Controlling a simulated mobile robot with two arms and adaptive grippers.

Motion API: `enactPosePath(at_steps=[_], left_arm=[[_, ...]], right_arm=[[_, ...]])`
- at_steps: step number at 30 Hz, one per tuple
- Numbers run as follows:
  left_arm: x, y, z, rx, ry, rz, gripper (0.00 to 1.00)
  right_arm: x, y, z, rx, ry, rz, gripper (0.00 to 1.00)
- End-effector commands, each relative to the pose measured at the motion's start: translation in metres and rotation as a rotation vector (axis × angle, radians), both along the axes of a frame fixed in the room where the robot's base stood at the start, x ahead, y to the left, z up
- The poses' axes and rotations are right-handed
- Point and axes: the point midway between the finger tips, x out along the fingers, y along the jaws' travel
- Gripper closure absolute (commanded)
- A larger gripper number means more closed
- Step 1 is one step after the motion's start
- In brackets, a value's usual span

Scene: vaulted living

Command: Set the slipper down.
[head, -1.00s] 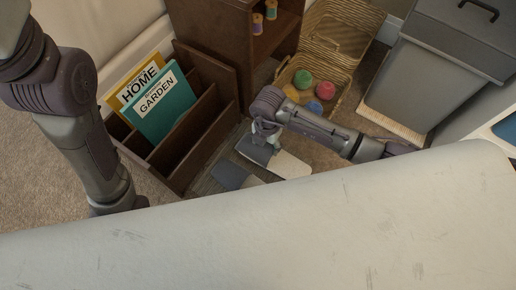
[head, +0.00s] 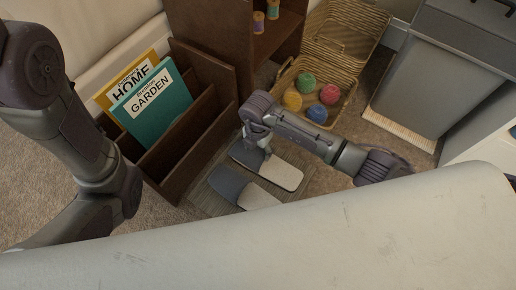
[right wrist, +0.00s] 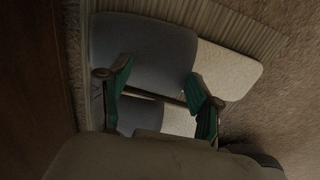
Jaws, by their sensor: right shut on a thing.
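Two slippers with blue-grey toes and pale soles are side by side in the head view. My right gripper (head: 262,150) is shut on the far slipper (head: 284,175), near its toe. The other slipper (head: 229,184) lies just nearer, partly cut off by the pale surface in front. In the right wrist view, the fingers of my right gripper (right wrist: 160,88) stand at the edge of the held slipper (right wrist: 140,48), and the other slipper (right wrist: 180,121) shows behind them. The held slipper looks level, at or close to the striped mat (right wrist: 262,35); I cannot tell whether it touches. My left gripper is out of view.
A dark wooden rack (head: 190,160) with two books stands left of the slippers. A wicker basket (head: 340,112) with several coloured balls is behind, beside a grey bin (head: 430,85). A pale padded surface (head: 300,245) fills the front. Carpet (head: 345,180) is free on the right.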

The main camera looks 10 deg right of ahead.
Motion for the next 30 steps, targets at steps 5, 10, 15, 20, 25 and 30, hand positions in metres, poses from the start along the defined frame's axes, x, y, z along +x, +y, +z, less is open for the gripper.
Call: enactPosePath(at_steps=[5, 10, 15, 20, 25, 30], left_arm=[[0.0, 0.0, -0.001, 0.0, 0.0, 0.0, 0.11], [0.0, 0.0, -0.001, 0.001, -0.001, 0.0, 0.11], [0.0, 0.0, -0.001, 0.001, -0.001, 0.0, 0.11], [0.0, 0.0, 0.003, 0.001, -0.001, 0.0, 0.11], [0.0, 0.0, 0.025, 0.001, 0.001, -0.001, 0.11], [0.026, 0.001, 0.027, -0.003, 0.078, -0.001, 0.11]], right_arm=[[0.0, 0.0, -0.003, -0.001, 0.001, 0.0, 0.26], [0.0, 0.0, -0.003, -0.001, 0.001, 0.0, 0.11], [0.0, 0.0, -0.003, 0.0, 0.0, 0.0, 0.11], [0.0, 0.0, 0.003, 0.001, -0.001, 0.0, 0.11], [0.0, 0.0, 0.031, 0.001, -0.002, 0.001, 0.11], [0.001, -0.001, 0.067, -0.001, -0.002, 0.001, 0.11]])
